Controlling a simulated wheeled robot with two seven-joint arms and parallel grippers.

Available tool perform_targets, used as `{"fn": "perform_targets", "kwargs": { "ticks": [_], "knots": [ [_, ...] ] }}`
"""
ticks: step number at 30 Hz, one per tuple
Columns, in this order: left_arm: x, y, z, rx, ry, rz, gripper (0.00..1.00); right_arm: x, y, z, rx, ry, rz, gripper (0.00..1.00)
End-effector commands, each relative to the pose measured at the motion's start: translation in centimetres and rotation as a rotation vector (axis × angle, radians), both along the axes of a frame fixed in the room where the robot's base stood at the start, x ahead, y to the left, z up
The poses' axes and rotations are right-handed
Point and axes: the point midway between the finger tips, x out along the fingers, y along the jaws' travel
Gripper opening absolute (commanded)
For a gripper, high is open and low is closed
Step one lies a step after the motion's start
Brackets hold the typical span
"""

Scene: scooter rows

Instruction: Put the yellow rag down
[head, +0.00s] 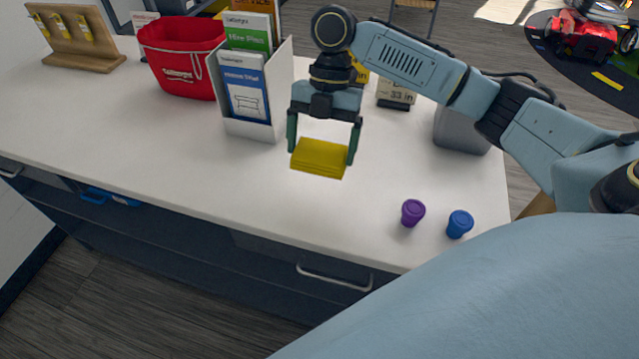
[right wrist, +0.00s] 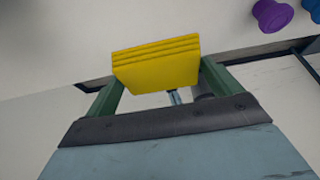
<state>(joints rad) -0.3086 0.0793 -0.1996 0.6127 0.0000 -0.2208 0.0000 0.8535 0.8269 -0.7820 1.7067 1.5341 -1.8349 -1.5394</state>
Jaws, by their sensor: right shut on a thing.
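The yellow rag (head: 319,158) is a folded, layered block between the fingers of my right gripper (head: 322,150). My right gripper is shut on it, with one green finger at each side. The rag appears to be held above the white counter (head: 150,150), but the exact gap is hard to tell. In the right wrist view the rag (right wrist: 157,64) sits between the fingertips, its layered edge showing. My left gripper is not in view.
A leaflet holder (head: 285,95) and a red bucket (head: 180,60) stand at the back left. A purple cup (head: 412,212) and a blue cup (head: 459,224) stand near the right front. A grey box (head: 460,130) stands at the right. The counter's left front is clear.

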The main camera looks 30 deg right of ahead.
Motion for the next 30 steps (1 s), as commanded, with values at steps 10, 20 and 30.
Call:
{"fn": "perform_targets", "kwargs": {
  "ticks": [10, 20, 30],
  "knots": [
    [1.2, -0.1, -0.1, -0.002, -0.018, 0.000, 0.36, -0.1, 0.0, -5.8, 0.000, 0.006, -0.002, 0.72],
    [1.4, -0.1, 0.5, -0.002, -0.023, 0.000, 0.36, 0.0, 0.0, -9.5, 0.000, 0.000, 0.000, 0.72],
    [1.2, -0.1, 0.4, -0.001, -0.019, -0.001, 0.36, 0.0, 0.0, -9.6, 0.000, 0.000, 0.000, 1.00]
  ]
}}
